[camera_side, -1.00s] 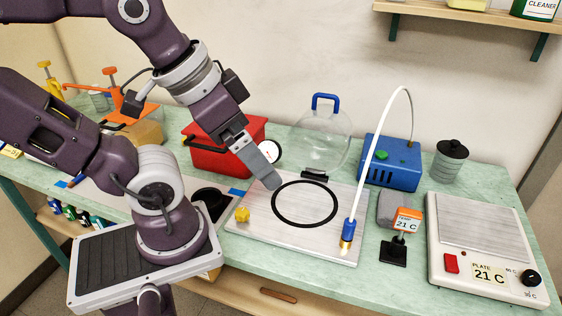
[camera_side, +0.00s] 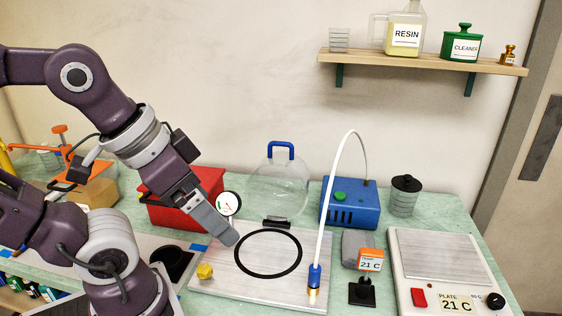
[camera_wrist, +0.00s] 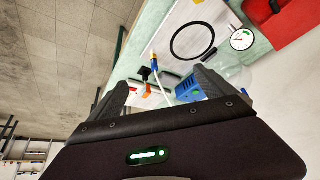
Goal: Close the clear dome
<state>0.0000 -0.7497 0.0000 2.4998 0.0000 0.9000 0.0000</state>
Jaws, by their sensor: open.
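The clear dome (camera_side: 281,188) stands swung up behind the metal base plate (camera_side: 225,268), its blue handle (camera_side: 280,149) at the top. Its dark hinge (camera_side: 277,222) is at the plate's back edge. The black ring (camera_side: 268,252) on the plate is uncovered. My gripper (camera_side: 231,238) is above the plate's left part, left of the ring and in front of the dome, apart from the dome. In the wrist view its two fingers (camera_wrist: 162,92) are spread with nothing between them. The dome shows only faintly there, partly hidden behind a finger.
A white hose (camera_side: 333,200) arches from the blue pump (camera_side: 347,203) to the plate's right front. A gauge (camera_side: 228,204) and red box (camera_side: 180,205) stand behind my gripper. A yellow knob (camera_side: 205,271) sits at the plate's left.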

